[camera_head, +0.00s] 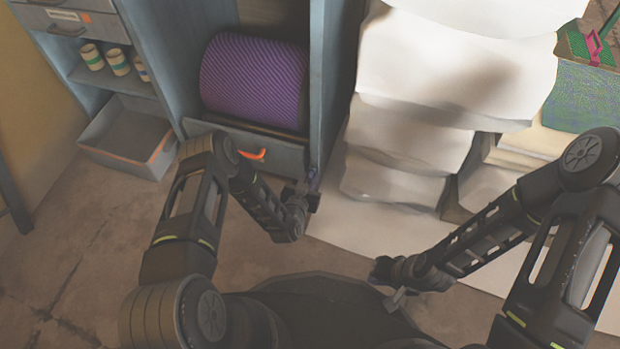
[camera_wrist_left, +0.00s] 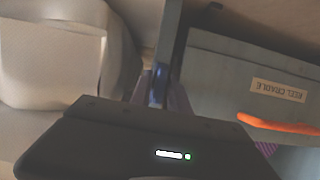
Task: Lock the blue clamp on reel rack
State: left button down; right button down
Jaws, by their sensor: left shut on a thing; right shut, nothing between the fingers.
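The reel rack (camera_head: 318,90) is a blue-grey cabinet holding a purple reel (camera_head: 255,80). Its drawer-like front (camera_head: 250,147) has an orange handle and shows upside down in the left wrist view, labelled "REEL CRADLE" (camera_wrist_left: 278,91). The blue clamp (camera_wrist_left: 158,86) is a small blue piece at the rack's post beside that front, partly hidden by my left gripper. My left gripper (camera_head: 312,184) is shut on it at the foot of the post; its fingers also show in the left wrist view (camera_wrist_left: 165,98). My right gripper (camera_head: 396,298) is shut and empty, low in front of my body.
White stacked sacks (camera_head: 410,130) stand close to the right of the rack. An open grey bin (camera_head: 125,135) and shelved cups (camera_head: 118,63) are at the left. A green-blue box (camera_head: 580,95) lies at the far right. Floor is clear at the lower left.

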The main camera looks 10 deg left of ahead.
aim_at(309, 181)
pick_arm(q)
jog(key=shift+f, duration=0.1)
jog(key=c, duration=1.4)
grip_release()
jog(key=shift+c, duration=0.2)
jog(key=shift+s, duration=0.1)
jog(key=p+v, duration=0.3)
jog(key=v, duration=0.4)
jog(key=shift+s+r+p, duration=0.25)
jog(key=shift+s+p, duration=0.05)
